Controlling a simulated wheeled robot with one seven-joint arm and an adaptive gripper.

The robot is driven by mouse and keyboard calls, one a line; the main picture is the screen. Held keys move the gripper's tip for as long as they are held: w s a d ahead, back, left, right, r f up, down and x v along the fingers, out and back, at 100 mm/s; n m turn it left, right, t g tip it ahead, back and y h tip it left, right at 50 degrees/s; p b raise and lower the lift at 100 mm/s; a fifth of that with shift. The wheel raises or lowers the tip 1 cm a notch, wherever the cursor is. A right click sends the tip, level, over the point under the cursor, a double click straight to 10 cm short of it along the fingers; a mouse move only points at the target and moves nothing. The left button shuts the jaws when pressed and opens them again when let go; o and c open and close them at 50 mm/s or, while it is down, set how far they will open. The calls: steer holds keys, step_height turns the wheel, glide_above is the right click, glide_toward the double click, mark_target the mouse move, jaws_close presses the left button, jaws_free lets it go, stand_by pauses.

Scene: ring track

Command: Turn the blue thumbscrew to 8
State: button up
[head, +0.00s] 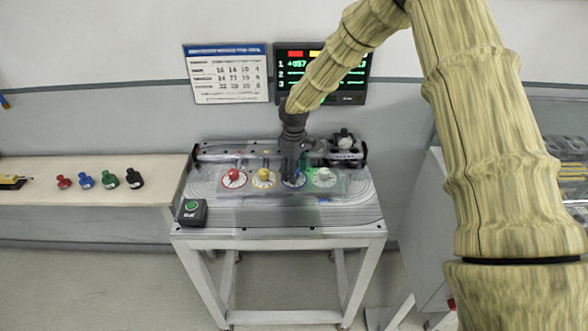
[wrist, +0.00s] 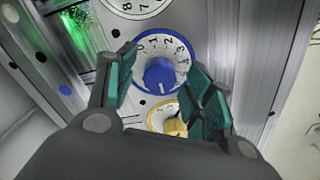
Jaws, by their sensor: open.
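The blue thumbscrew (wrist: 160,76) shows in the wrist view as a round blue knob on a white, blue-rimmed dial. Numbers from about 0 to 5 show along its upper side; the lower part is partly hidden. A small pale mark shows low on the knob, but I cannot read its setting. My gripper (wrist: 162,66) is open, its teal-padded fingers on either side of the knob; I cannot tell whether they touch it. In the head view my gripper (head: 292,168) points down over the blue dial (head: 294,184) and hides most of it.
A red knob (head: 233,175) and a yellow knob (head: 263,175) stand left of the blue one, a grey knob on a green dial (head: 324,177) right. A green-button box (head: 191,210) sits front left. A chart (head: 226,73) and a lit display (head: 345,85) hang behind.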

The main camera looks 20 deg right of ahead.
steer(key=shift+c, duration=0.2)
steer(key=c, duration=1)
steer(key=shift+m, duration=0.3)
steer(key=shift+m+b, duration=0.75)
steer(key=shift+m, duration=1.85)
steer(key=o, duration=1)
steer(key=shift+o, duration=0.2)
